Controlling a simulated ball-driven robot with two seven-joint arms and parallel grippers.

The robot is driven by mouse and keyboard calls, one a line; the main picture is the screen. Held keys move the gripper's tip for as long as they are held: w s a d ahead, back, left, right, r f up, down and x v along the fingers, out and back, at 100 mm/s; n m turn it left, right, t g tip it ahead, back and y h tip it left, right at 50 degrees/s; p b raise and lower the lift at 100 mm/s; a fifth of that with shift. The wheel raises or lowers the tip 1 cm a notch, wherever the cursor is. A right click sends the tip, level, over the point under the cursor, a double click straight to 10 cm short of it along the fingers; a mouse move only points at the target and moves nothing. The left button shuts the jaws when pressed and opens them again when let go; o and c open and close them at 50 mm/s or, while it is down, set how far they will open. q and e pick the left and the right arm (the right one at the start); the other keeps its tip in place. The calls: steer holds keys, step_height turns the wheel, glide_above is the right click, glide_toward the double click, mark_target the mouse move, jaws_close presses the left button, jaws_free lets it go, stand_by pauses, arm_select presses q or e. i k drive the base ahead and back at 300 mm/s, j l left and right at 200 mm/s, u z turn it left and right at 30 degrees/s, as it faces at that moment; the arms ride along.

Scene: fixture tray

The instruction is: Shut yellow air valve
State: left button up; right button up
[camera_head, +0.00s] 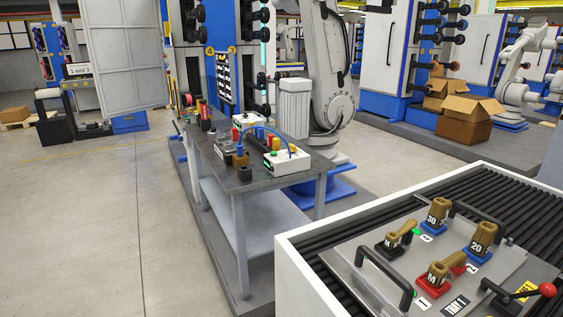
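No thing in the camera_head view is clearly the yellow air valve. A small yellow-brown fitting (241,153) stands on the grey workbench (230,176), beside a blue hose (262,129). It is too small to tell whether it is a valve or how it is set. Neither of my grippers is in view.
The tray lies on a white-sided roller conveyor (295,262) and holds several brown fixtures on blue, black and red bases. Two black handles (384,277) stick up from it. A white robot arm (334,80) stands behind the workbench. The floor at left is clear.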

mark_target(293, 149)
steer(key=z, duration=0.4)
steer(key=i+j+z, duration=0.35)
steer(key=j, duration=0.2)
steer(key=i+j+z, duration=0.15)
steer(key=j, duration=0.15)
steer(key=i+j+z, duration=0.2)
steer(key=j, duration=0.15)
steer(key=i+j, duration=0.1)
steer(key=j, duration=0.3)
steer(key=i+j, duration=0.15)
steer(key=j, duration=0.2)
steer(key=i+j+z, duration=0.1)
steer(key=j, duration=0.3)
steer(key=i+j, duration=0.1)
steer(key=j, duration=0.3)
steer(key=i+j, duration=0.1)
steer(key=j, duration=0.3)
steer(key=i+j, duration=0.1)
steer(key=j, duration=0.3)
steer(key=z, duration=0.05)
